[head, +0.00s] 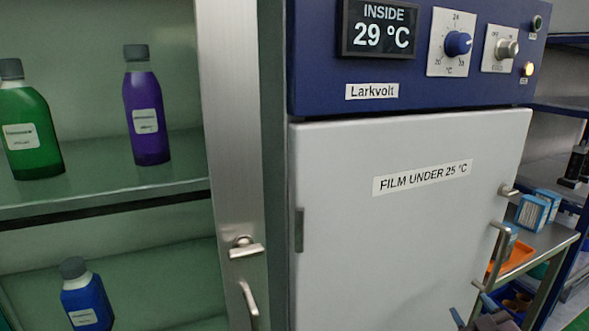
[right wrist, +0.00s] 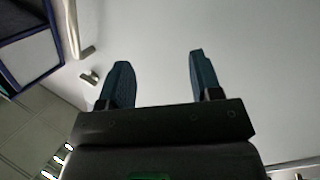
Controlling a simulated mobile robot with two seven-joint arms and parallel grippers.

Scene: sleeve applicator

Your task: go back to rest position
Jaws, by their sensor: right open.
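My right gripper (head: 472,305) shows at the bottom edge of the head view, in front of the lower right of the white cabinet door (head: 400,220). In the right wrist view its two dark blue fingers (right wrist: 160,80) are spread apart with nothing between them. The pale door surface (right wrist: 250,60) fills much of that view beyond the fingers. The door looks shut, with a metal handle (head: 497,255) and a small latch (head: 508,191) on its right side. My left gripper is in neither view.
A blue control panel above the door has a display (head: 380,28) reading 29 °C and a blue knob (head: 457,43). At left, a glass-fronted cabinet holds green (head: 32,125), purple (head: 147,110) and blue (head: 86,297) bottles. A bench (head: 548,240) with an orange tray (head: 515,256) stands at right.

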